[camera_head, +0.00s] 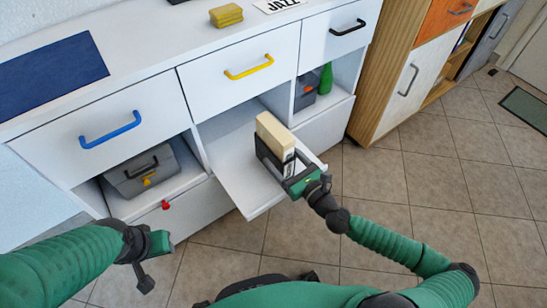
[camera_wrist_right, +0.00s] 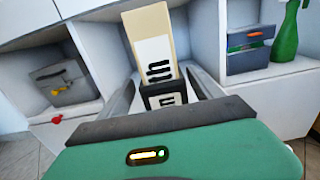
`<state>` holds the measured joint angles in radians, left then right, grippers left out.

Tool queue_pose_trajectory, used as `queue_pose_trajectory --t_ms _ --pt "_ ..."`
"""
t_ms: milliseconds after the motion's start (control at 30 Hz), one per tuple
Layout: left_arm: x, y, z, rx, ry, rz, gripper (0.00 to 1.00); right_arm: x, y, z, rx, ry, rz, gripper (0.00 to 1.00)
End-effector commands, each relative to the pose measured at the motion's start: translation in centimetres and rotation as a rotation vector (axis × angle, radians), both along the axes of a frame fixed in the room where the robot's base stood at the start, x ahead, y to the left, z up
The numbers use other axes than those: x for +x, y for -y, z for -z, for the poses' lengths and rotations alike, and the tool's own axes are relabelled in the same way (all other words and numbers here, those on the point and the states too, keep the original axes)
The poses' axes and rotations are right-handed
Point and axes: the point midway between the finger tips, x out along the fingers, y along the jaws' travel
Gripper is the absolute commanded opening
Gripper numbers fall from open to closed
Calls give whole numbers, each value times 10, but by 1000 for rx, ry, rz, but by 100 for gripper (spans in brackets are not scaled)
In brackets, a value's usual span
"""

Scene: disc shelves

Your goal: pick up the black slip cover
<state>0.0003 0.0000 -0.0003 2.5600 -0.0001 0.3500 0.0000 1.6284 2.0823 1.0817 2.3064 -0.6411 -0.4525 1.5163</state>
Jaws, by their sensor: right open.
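The black slip cover (camera_wrist_right: 163,92) has a small white label and sits at the near, lower end of a cream box (camera_wrist_right: 148,32); in the wrist view it lies between my right gripper's fingers. In the head view the cream box (camera_head: 276,133) stands on a white pulled-out board, and the cover is mostly hidden by the gripper. My right gripper (camera_head: 284,165) is open, one finger on each side of the cover; contact cannot be told. My left gripper (camera_head: 146,268) hangs at the lower left, away from the cover; its jaw state is unclear.
The white board (camera_head: 240,165) juts out from the middle compartment of the white cabinet. A grey toolbox (camera_head: 142,172) is in the left compartment. A green bottle (camera_head: 326,79) and a dark box (camera_head: 305,92) are in the right one. Drawers with blue, yellow and black handles are above.

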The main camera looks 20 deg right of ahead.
Motion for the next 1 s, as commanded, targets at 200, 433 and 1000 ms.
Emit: queue_pose_trajectory --t_ms 200,433,1000 --pt "0 0 15 0 0 1 36 31 -10 -4 -5 3 -5 75" --pt "0 0 18 0 0 1 36 50 -15 -7 -3 1 0 75" --pt "0 0 18 0 0 1 36 49 -15 -7 -2 1 0 17"
